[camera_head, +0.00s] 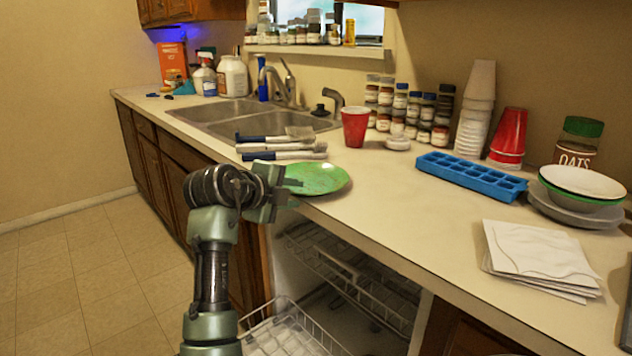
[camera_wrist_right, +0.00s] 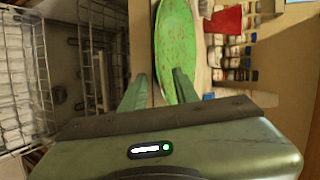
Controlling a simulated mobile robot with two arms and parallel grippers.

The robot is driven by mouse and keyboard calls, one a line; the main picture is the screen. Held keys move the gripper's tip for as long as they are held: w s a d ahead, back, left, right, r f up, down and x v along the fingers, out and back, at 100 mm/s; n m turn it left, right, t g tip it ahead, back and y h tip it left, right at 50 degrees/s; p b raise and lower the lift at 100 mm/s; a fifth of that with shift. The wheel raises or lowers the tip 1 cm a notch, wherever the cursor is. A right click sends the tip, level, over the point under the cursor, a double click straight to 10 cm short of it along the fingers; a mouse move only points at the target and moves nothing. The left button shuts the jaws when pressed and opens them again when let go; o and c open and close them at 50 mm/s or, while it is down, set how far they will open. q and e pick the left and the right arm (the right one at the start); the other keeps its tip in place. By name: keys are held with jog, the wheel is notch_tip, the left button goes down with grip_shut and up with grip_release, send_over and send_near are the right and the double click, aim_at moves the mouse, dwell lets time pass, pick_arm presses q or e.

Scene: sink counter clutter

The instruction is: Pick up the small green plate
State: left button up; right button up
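The small green plate (camera_head: 318,179) lies on the counter at its front edge, right of the sink. In the right wrist view the plate (camera_wrist_right: 177,45) is just ahead of the fingers. My right gripper (camera_head: 286,191) is at the plate's near left rim. Its fingers (camera_wrist_right: 159,82) are apart, with one finger overlapping the plate in the picture and the other over the counter's front edge and dishwasher side. I cannot tell whether they touch the plate. My left gripper is not in view.
White-and-blue handled utensils (camera_head: 281,148) lie behind the plate, with a red cup (camera_head: 355,126) farther back. A blue ice tray (camera_head: 471,176) and paper napkins (camera_head: 540,258) are to the right. Below the counter, an open dishwasher has wire racks (camera_head: 345,265). Counter right of the plate is clear.

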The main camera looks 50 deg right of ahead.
jog(key=shift+a+r, duration=0.1)
jog(key=shift+a, duration=0.1)
jog(key=shift+c, duration=0.5)
grip_shut()
dwell(0.6)
